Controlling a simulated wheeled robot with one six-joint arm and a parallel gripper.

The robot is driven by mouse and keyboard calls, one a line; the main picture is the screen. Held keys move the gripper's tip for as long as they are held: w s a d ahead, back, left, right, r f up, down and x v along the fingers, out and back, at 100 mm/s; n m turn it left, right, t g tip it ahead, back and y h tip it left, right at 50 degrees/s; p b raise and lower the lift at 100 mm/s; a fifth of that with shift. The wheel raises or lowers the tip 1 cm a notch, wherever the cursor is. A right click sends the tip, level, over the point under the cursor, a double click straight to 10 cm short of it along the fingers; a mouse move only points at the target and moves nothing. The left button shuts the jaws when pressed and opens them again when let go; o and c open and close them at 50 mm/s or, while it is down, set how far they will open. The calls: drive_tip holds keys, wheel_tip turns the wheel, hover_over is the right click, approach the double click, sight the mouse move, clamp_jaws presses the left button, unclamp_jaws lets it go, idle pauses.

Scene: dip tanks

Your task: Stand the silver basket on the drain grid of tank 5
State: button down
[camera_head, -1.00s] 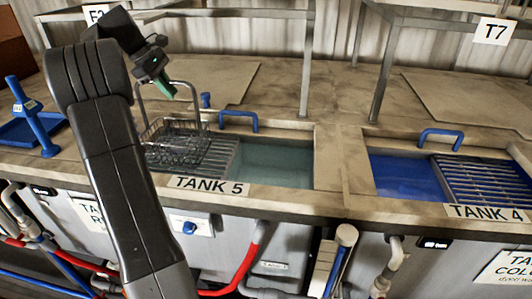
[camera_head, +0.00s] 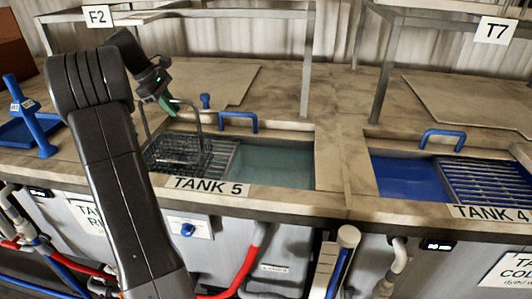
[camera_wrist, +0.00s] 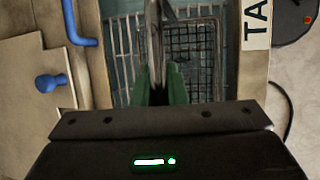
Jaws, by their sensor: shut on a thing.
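The silver basket (camera_head: 178,154) is a dark wire mesh basket with a tall handle, over the left part of tank 5. My gripper (camera_head: 168,104) is shut on the top of its handle. In the wrist view the green fingers (camera_wrist: 161,82) pinch the handle, and the basket's mesh (camera_wrist: 195,48) lies below. The slatted drain grid (camera_head: 227,160) of tank 5 shows to the right of the basket, and its slats (camera_wrist: 124,45) show beside it in the wrist view. The basket looks about upright. I cannot tell whether its bottom touches the grid.
Tank 5's open liquid (camera_head: 278,166) lies right of the grid. A blue handle (camera_head: 238,120) and a blue knob (camera_head: 206,101) stand behind it. Tank 4 (camera_head: 405,177) with blue liquid is at the right. A shelf post (camera_head: 307,65) rises behind tank 5.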

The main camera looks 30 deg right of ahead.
drive_tip(key=shift+f, duration=0.5)
idle(0.4)
drive_tip(key=c, duration=1.4)
unclamp_jaws()
drive_tip(key=shift+o, duration=0.2)
drive_tip(key=shift+f, duration=0.1)
drive_tip(key=p+v, duration=0.1)
drive_tip(key=v, duration=1.3)
drive_tip(key=shift+d, duration=0.1)
drive_tip(key=b+x, duration=0.1)
drive_tip(key=x, duration=1.2)
drive_tip(key=shift+f, duration=0.3)
